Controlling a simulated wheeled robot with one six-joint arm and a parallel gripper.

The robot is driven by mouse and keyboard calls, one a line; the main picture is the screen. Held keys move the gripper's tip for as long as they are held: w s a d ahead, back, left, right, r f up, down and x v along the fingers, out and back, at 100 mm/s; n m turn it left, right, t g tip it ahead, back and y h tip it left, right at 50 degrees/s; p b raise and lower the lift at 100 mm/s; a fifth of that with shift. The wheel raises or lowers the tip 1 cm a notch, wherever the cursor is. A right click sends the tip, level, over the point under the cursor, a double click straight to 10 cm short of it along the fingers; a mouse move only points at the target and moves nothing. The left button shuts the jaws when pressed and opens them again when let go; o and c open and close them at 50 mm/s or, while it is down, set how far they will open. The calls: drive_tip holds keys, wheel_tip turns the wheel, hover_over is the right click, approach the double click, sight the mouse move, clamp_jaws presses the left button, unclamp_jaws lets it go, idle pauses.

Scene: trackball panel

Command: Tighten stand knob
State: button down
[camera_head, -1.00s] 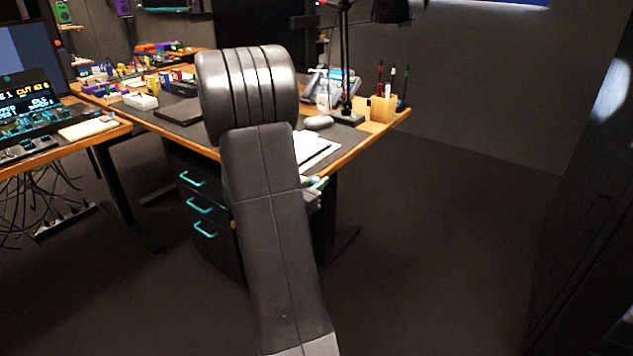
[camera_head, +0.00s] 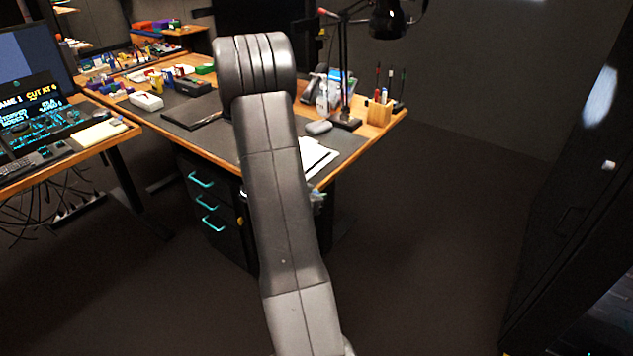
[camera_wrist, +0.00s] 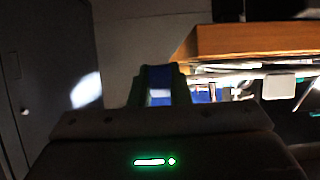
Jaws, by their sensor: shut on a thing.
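In the wrist view my gripper (camera_wrist: 160,92) points ahead over the dark wrist housing with its green light. Its dark fingers are close together around a small blue and pale thing (camera_wrist: 160,74), too dark and blurred to name. In the head view my own arm hides the gripper behind it. I cannot make out a stand knob in either view. The trackball panel (camera_head: 38,120), with lit displays, stands on the left desk, far from my arm.
A wood-edged desk (camera_head: 362,148) with papers, a lamp (camera_head: 388,18) and a pen holder (camera_head: 379,112) stands beyond my arm. Its drawers (camera_head: 212,205) are below. The wooden edge is close at upper right in the wrist view (camera_wrist: 250,40). The floor at right is clear.

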drive_tip(key=shift+r+g+y+p, duration=0.25)
drive_tip(key=shift+g+y+p, duration=0.9)
drive_tip(key=shift+p, duration=4.25)
drive_tip(key=shift+f+g+p, duration=0.35)
drive_tip(key=shift+g+p, duration=0.1)
drive_tip(key=shift+p, duration=0.85)
drive_tip(key=c, duration=1.4)
unclamp_jaws()
drive_tip(key=shift+o, duration=0.2)
drive_tip(key=shift+r, duration=0.1)
drive_tip(key=p+v, duration=0.1)
drive_tip(key=v, duration=1.2)
drive_tip(key=shift+s+r, duration=0.2)
drive_tip(key=shift+r, duration=0.1)
drive_tip(key=shift+a, duration=0.1)
